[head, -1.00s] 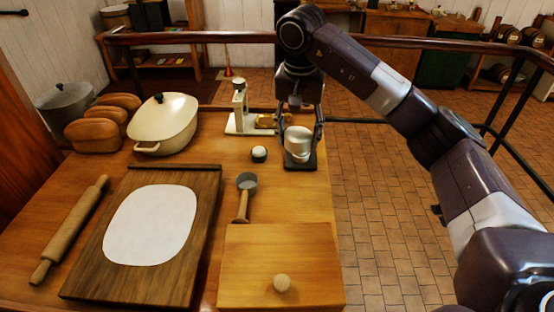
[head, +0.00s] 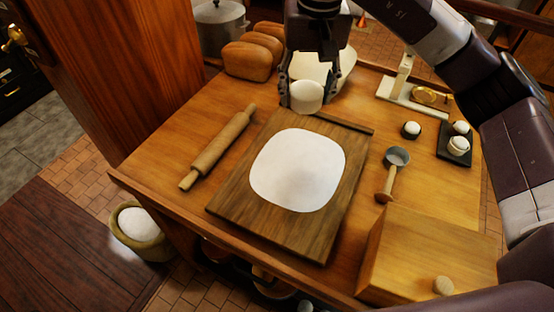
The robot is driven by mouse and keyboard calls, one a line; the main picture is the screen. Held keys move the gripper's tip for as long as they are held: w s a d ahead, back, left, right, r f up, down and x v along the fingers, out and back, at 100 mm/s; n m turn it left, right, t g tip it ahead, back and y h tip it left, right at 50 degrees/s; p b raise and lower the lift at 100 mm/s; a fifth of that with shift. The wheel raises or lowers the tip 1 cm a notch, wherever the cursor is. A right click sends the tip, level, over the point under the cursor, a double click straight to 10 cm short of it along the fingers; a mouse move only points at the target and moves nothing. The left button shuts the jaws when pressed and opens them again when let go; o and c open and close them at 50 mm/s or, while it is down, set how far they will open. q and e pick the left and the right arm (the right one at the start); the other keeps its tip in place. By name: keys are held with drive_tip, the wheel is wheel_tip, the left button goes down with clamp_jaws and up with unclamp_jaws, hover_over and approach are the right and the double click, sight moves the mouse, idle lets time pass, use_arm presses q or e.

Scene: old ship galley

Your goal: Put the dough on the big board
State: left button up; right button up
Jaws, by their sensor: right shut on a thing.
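My right gripper (head: 306,106) hangs from above in the head view, shut on a white rounded lump, the dough (head: 307,93). It holds the dough near the far edge of the big board (head: 235,206), seemingly above it; the exact height is hard to tell. The big board is dark wood, lies flat on the table, and bears a flat white rounded patch (head: 297,170) in its middle. Nothing else lies on that patch. My left gripper is not in view.
A rolling pin (head: 218,148) lies left of the board. A scoop (head: 391,175), a wooden box (head: 425,255) and a dark tray (head: 448,152) with small white lumps are to its right. Bread loaves (head: 250,60) and a partly hidden cream pot (head: 345,65) stand behind.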

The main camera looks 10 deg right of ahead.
drive_tip(key=shift+a+f, duration=0.25)
drive_tip(key=shift+f, duration=0.1)
wheel_tip(320, 180, down, 5)
drive_tip(key=p, duration=0.4)
hover_over(298, 164)
drive_tip(key=f, duration=0.9)
drive_tip(key=shift+s+f, duration=0.25)
drive_tip(key=shift+f, duration=0.05)
wheel_tip(298, 164, down, 4)
drive_tip(key=shift+f+p, duration=0.1)
drive_tip(key=shift+p, duration=0.35)
drive_tip(key=shift+f, duration=0.3)
drive_tip(key=o, duration=1.4)
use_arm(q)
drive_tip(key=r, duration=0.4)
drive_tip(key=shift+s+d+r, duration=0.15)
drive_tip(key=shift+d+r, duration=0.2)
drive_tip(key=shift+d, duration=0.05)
